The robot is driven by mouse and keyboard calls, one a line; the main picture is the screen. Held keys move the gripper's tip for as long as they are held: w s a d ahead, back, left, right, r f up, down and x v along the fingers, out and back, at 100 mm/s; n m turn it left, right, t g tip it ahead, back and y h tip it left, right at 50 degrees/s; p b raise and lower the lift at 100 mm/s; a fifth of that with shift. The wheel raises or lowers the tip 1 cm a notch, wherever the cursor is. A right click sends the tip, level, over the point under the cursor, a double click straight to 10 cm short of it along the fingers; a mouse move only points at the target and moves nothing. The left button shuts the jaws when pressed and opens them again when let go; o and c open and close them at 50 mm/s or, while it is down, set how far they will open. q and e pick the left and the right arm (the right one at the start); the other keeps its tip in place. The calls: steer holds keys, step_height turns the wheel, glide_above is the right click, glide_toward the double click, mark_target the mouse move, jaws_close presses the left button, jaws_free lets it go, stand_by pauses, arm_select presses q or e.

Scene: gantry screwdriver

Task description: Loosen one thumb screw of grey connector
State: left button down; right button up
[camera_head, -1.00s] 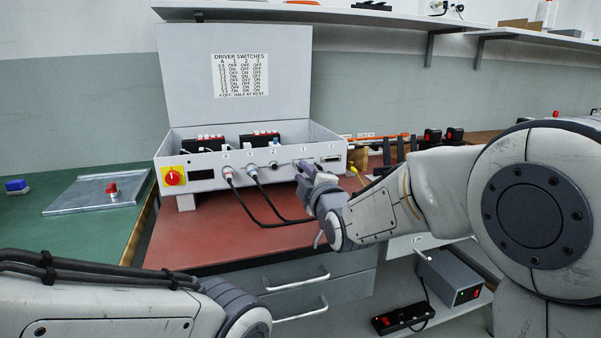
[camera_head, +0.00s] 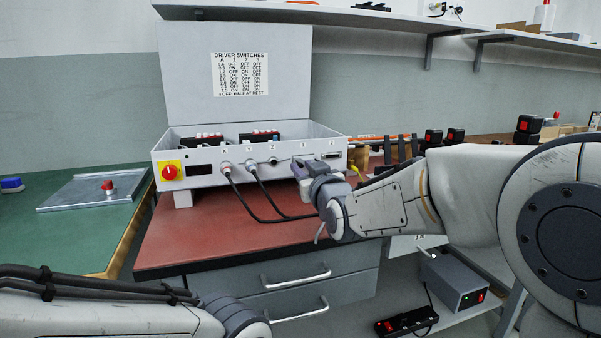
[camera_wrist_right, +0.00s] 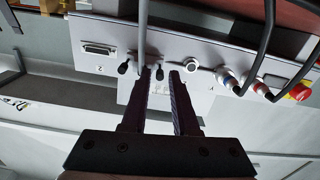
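The grey connector (camera_wrist_right: 149,58) sits on the box's front panel in the right wrist view, with a grey cable running up from it. It has two dark thumb screws, one on the left (camera_wrist_right: 123,69) and one on the right (camera_wrist_right: 160,73). My right gripper (camera_wrist_right: 160,77) is open, and its two dark fingers stand on either side of the right thumb screw; I cannot tell whether they touch it. In the head view my right gripper (camera_head: 303,170) is just in front of the panel and hides most of the connector. My left gripper is out of view; only its arm shows.
The grey driver box (camera_head: 205,180) stands open on the red bench top (camera_head: 210,235). Two black cables (camera_head: 258,205) hang from neighbouring round plugs. An empty socket (camera_wrist_right: 99,49) is left of the connector in the wrist view. A red knob (camera_head: 170,172) is at the box's left.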

steer(key=m+b, duration=0.1)
steer(key=m, duration=0.2)
steer(key=shift+f, duration=0.15)
steer(key=m, duration=0.3)
steer(key=shift+m+b, duration=0.3)
steer(key=shift+b, duration=0.1)
steer(key=m+b, duration=0.2)
steer(key=m, duration=0.3)
steer(key=shift+m, duration=0.3)
steer(key=m+b, duration=0.1)
steer(key=m, duration=0.1)
steer(key=shift+m, duration=0.4)
steer(key=shift+m+b, duration=0.3)
steer(key=shift+m, duration=0.2)
jaws_close()
